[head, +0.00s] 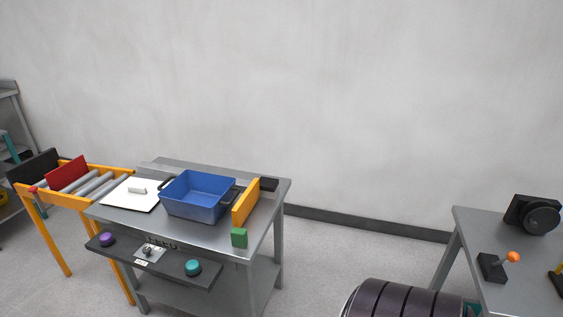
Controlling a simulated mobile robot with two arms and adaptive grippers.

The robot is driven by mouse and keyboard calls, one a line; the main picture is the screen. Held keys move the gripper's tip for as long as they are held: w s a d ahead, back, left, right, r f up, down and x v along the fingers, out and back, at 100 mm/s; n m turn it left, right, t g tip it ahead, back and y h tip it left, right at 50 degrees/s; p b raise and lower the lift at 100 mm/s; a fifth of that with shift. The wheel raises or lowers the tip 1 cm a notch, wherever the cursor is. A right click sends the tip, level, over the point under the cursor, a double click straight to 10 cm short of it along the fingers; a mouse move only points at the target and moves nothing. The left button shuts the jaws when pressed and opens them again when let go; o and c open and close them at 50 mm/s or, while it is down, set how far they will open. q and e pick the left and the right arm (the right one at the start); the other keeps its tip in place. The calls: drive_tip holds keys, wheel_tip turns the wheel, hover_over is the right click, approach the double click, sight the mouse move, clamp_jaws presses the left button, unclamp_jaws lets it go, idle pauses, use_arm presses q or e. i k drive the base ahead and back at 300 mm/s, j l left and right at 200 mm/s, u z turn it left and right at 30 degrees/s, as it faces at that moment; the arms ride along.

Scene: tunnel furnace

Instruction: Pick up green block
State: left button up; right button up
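The green block (239,238) sits on the front right part of the grey metal table (276,200), near its front edge. It stands just in front of the near end of an upright orange-yellow panel (246,203). A blue bin (193,209) is to its left. Nothing touches the block from above. Neither of my grippers shows in the head view.
A white board (140,203) lies left of the bin. A control shelf (172,273) with purple and teal knobs juts from the table front. A roller conveyor (72,206) adjoins at left. A second table (480,228) stands at right. Floor between the tables is partly open.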

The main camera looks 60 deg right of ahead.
sight(239, 237)
drive_tip(key=z, duration=1.5)
drive_tip(key=i+j, duration=0.1)
drive_tip(key=j+z, duration=0.05)
drive_tip(key=j, duration=0.05)
